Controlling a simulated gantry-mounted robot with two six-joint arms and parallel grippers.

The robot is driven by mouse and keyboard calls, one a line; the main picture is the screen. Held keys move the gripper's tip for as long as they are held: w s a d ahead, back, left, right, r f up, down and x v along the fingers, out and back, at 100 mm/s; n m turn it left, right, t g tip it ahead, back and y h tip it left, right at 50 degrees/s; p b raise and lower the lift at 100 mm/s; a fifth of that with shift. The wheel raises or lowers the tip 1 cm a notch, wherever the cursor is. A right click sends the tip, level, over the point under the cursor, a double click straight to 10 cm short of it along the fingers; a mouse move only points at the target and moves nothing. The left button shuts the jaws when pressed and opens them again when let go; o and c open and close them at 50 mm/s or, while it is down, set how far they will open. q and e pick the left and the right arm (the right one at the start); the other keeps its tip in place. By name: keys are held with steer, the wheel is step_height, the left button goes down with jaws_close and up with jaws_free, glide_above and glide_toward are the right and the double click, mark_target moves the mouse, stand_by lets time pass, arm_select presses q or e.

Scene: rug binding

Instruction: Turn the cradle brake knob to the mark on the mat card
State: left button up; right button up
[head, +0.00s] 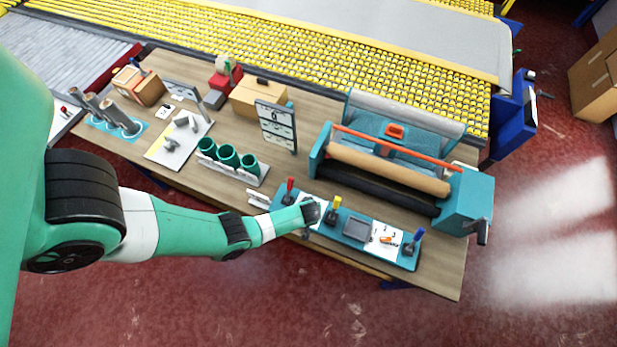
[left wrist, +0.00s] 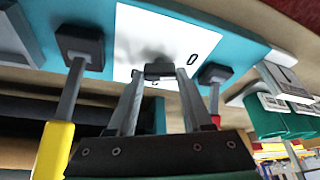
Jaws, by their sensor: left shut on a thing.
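In the head view my left gripper (head: 311,210) is over a white card (head: 307,224) on the teal control panel, between a red-handled lever and a yellow-handled one. In the left wrist view my left gripper (left wrist: 158,80) is shut on a small dark knob (left wrist: 158,70) in front of the white card (left wrist: 135,35). A "0" is printed on the card beside the knob, and another mark is partly hidden behind the fingers. The knob's pointer direction cannot be made out.
The red lever (head: 289,190), yellow lever (head: 335,203) and blue lever (head: 415,240) stand up from the panel. The cradle (head: 470,200) with its rolls is behind it. Green cups (head: 228,157) and an upright sign (head: 277,127) stand to the left. The table's front edge is close by.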

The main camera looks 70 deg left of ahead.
arm_select(q)
jaws_close()
steer(key=shift+m, duration=0.3)
steer(key=m+t, duration=0.1)
steer(key=m, duration=0.1)
steer(key=m+h+p, duration=0.1)
steer(key=m, duration=0.1)
steer(key=shift+s+a+m+t, duration=0.1)
steer(key=shift+s+m+t, duration=0.1)
steer(key=shift+m+t, duration=0.2)
steer(key=shift+a+m+t+h+p, duration=0.1)
steer(key=shift+m+t+h+p, duration=0.4)
steer(key=shift+m, duration=1.7)
steer(key=o, duration=1.1)
jaws_free()
steer(key=shift+o, duration=0.2)
